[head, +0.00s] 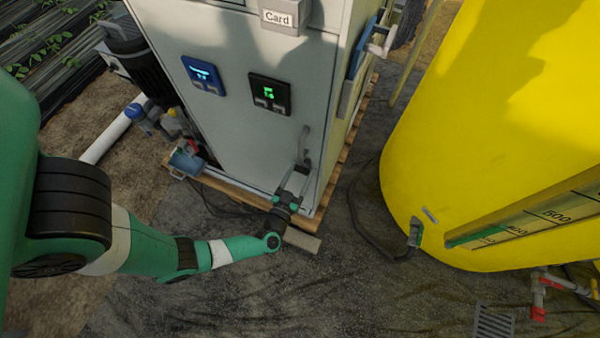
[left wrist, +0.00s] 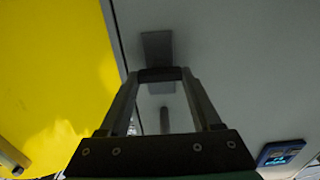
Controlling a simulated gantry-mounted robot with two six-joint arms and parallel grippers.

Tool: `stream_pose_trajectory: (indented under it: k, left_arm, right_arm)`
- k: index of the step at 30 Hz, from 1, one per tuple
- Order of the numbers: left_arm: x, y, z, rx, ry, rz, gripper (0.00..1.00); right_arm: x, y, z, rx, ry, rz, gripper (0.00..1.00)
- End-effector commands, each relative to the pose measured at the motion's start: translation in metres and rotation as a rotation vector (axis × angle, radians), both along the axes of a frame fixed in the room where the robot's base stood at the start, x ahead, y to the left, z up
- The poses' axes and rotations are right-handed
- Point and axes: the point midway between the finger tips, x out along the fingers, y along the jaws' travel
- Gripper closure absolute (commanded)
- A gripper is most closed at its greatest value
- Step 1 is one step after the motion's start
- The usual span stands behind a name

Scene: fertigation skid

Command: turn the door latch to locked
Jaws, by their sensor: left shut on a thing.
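The grey door latch (head: 304,138) is on the front of the grey cabinet (head: 240,140), near the door's right edge. Its visible part runs roughly up and down in the head view. My left gripper (head: 300,167) is at the lower part of the latch, with its fingers shut on it. In the left wrist view, the latch (left wrist: 157,47) shows just beyond the fingertips (left wrist: 160,76), against the grey door. The fingers hide part of the handle, so its exact angle is hard to tell. My right gripper is not in view.
A blue display unit (head: 203,75) and a black one with green digits (head: 269,93) are on the cabinet front. A large yellow tank (head: 470,110) stands to the right. A black hose (head: 362,228) lies on the ground between. The cabinet stands on a wooden pallet (head: 235,190).

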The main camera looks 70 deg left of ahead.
Motion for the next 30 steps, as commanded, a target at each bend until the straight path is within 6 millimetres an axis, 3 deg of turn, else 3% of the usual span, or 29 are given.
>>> stream_pose_trajectory:
  k: [2, 14, 30]
  left_arm:
    - [-0.0001, -0.0001, -0.0003, -0.001, 0.001, 0.000, 0.91]
    - [-0.0005, 0.0002, -0.0004, -0.047, -0.050, 0.000, 0.91]
    - [-0.0023, 0.0015, -0.0020, -0.344, -0.371, 0.001, 0.91]
  right_arm:
    - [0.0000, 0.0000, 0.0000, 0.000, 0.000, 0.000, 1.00]
    - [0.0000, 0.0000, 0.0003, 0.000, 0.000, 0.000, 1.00]
    - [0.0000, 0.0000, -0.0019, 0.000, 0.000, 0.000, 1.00]
